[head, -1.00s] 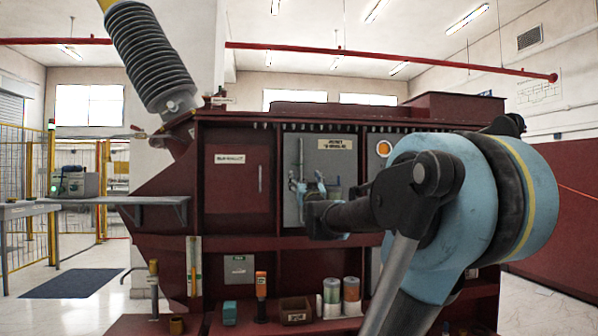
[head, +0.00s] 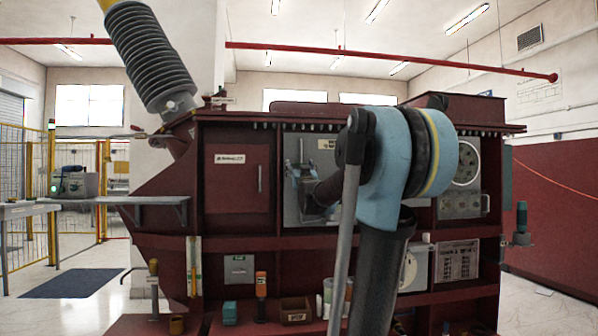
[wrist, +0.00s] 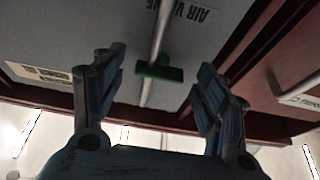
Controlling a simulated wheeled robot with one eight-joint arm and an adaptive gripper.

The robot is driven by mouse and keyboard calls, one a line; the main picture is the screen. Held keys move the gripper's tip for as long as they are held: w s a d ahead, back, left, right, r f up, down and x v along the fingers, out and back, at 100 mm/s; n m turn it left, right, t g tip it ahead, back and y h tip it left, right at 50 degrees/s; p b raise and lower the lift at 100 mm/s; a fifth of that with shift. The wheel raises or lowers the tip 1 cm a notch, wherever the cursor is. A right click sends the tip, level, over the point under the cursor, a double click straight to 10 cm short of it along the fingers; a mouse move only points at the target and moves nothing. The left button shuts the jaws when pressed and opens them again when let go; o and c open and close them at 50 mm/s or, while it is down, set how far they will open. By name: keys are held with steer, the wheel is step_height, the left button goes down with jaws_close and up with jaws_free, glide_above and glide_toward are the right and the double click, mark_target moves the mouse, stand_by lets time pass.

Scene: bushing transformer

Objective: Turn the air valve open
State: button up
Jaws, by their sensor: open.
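The air valve shows in the wrist view as a green handle (wrist: 160,70) set crosswise on a thin grey pipe (wrist: 161,30). The view is upside down, and an "AIR VALVE" label (wrist: 188,12) sits beside the pipe on a grey panel (wrist: 70,30). My gripper (wrist: 160,75) is open, with one finger on each side of the handle in the picture. Gaps show between the fingers and the handle, and I see no contact. In the head view my gripper (head: 302,183) is in front of the grey panel and hides the green handle.
The dark red transformer housing (head: 235,185) surrounds the panel. A shelf below holds an open box (head: 295,311), an orange-topped item (head: 261,284) and cans, partly hidden by my arm. A grey side shelf (head: 150,200) projects at left. Gauges (head: 464,166) are at right.

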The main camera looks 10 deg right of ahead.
steer(key=shift+w, duration=0.2)
steer(key=c, duration=1.1)
steer(key=shift+r+n+y, duration=0.1)
steer(key=shift+n+y, duration=0.3)
steer(key=shift+n, duration=0.2)
steer(key=n+y, duration=0.1)
steer(key=n, duration=0.3)
steer(key=n+y, duration=0.1)
steer(key=shift+d+n+g+y, duration=0.25)
steer(key=shift+n+g+y, duration=0.05)
steer(key=shift+n, duration=0.1)
steer(key=n+g+y, duration=0.1)
steer(key=n, duration=0.4)
steer(key=n+g+y, duration=0.1)
steer(key=n+g, duration=0.1)
steer(key=n, duration=0.3)
steer(key=n+g+y, duration=0.1)
steer(key=n+g, duration=0.1)
steer(key=n, duration=0.3)
steer(key=shift+d+r+y, duration=0.2)
steer(key=shift+r+y, duration=0.1)
steer(key=shift+r, duration=0.05)
steer(key=shift+s+n, duration=0.1)
steer(key=shift+n, duration=0.3)
